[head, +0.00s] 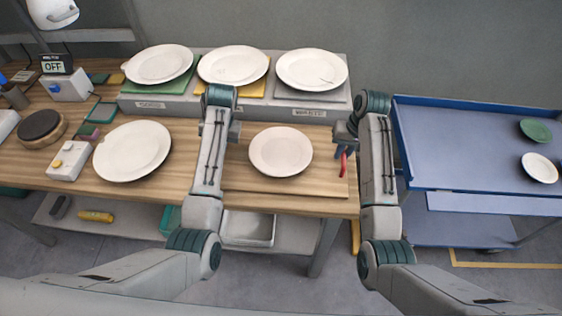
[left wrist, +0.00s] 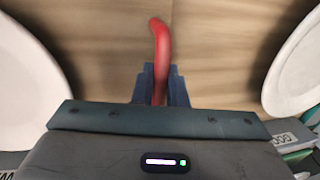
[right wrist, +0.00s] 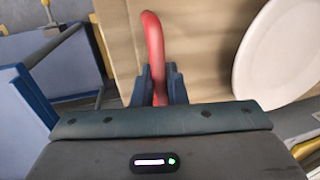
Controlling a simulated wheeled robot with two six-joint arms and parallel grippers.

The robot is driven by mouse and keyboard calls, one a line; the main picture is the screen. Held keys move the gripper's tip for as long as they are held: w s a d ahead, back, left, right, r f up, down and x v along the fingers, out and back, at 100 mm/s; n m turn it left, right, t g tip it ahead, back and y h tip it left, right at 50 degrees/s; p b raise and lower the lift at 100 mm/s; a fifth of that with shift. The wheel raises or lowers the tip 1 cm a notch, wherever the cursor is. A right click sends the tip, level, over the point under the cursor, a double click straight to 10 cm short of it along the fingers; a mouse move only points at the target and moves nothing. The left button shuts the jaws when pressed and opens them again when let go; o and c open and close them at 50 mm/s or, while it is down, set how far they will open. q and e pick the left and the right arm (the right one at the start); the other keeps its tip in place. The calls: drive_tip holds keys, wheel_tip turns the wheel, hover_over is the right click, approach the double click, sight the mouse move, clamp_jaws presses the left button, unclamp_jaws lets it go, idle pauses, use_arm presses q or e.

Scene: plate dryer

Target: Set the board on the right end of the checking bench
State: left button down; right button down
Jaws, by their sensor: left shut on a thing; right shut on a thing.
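The wooden board (head: 318,183) is level at the right end of the checking bench (head: 75,172), with a white plate (head: 281,151) on it. I cannot tell whether a small gap is left under the board. My left gripper (left wrist: 160,80) is shut on the board's left red handle (left wrist: 161,45); in the head view my arm hides this handle. My right gripper (right wrist: 158,80) is shut on the right red handle (right wrist: 153,38), which also shows in the head view (head: 343,168).
A large white plate (head: 132,151) lies left of my left arm. Three plates stand on a grey raised shelf (head: 200,106) at the back, the rightmost plate (head: 312,69) behind the board. A blue cart (head: 460,150) with a green and a white dish stands right of the bench.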

use_arm(q)
drive_tip(key=c, duration=1.5)
unclamp_jaws()
use_arm(e)
drive_tip(key=c, duration=1.5)
unclamp_jaws()
use_arm(q)
drive_tip(key=shift+o, duration=0.2)
use_arm(e)
drive_tip(key=shift+o, duration=0.2)
use_arm(q)
drive_tip(key=shift+r+p, duration=0.2)
drive_tip(key=shift+p, duration=0.1)
use_arm(e)
drive_tip(key=shift+r, duration=0.2)
